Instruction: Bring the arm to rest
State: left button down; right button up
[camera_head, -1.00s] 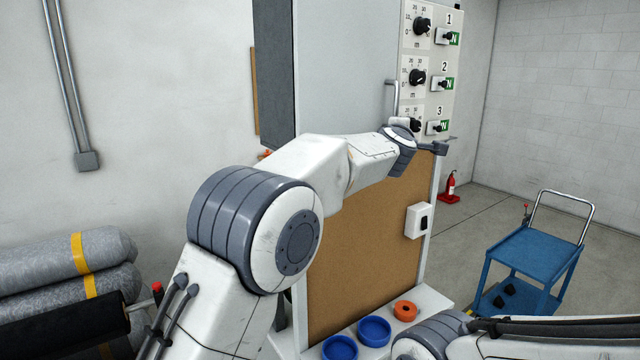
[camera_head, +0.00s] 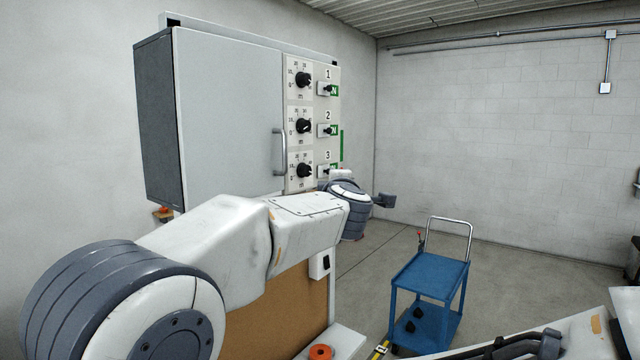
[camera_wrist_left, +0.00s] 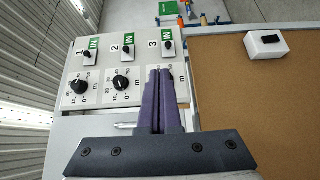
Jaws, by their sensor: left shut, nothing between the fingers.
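My left arm (camera_head: 205,245) reaches in from the lower left of the head view, and its wrist (camera_head: 350,208) is in front of the lower right of the grey control cabinet (camera_head: 225,110). In the left wrist view my left gripper (camera_wrist_left: 159,72) is shut, its two dark fingers together and empty. The fingers overlap the panel near switch 3 (camera_wrist_left: 168,46) and partly hide the third dial; I cannot tell whether they touch it. In the head view the fingertips cannot be made out. My right gripper is not in view.
The cabinet has a door handle (camera_head: 280,152) and a column of dials and switches. A brown board (camera_head: 290,315) stands below it. A blue cart (camera_head: 430,277) stands on the floor to the right, with open floor around it.

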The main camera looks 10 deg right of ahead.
pick_arm(q)
jog(key=a+f+m+g, duration=0.3)
jog(key=a+f+m, duration=0.4)
jog(key=a+f, duration=0.35)
jog(key=s+a+f+m+g+y, duration=0.1)
jog(key=s+a+f+m+g, duration=0.2)
jog(key=s+a+f, duration=0.5)
jog(key=s+a+f+m+g+y, duration=0.1)
jog(key=s+a+f+m+g, duration=0.2)
jog(key=a+f, duration=0.55)
jog(key=s+a+f+m+g+y, duration=0.1)
jog(key=s+a+f+g, duration=0.1)
jog(key=s+a+f, duration=0.3)
jog(key=s+a+f+m+g, duration=0.1)
jog(key=s+f+g, duration=0.15)
jog(key=s, duration=0.45)
jog(key=s+a+f+g+y, duration=0.1)
jog(key=s+a+f, duration=0.25)
jog(key=s, duration=0.25)
jog(key=s+d+f+m+g+h+b, duration=0.1)
jog(key=s+d+f+m+g+b, duration=0.2)
jog(key=s+d+m+b, duration=0.4)
jog(key=s+d+f+b, duration=0.1)
jog(key=s+d+b, duration=0.1)
jog(key=s+d, duration=0.5)
jog(key=shift+s+d+f+m, duration=0.15)
jog(key=shift+s+m, duration=0.05)
jog(key=shift+m, duration=0.2)
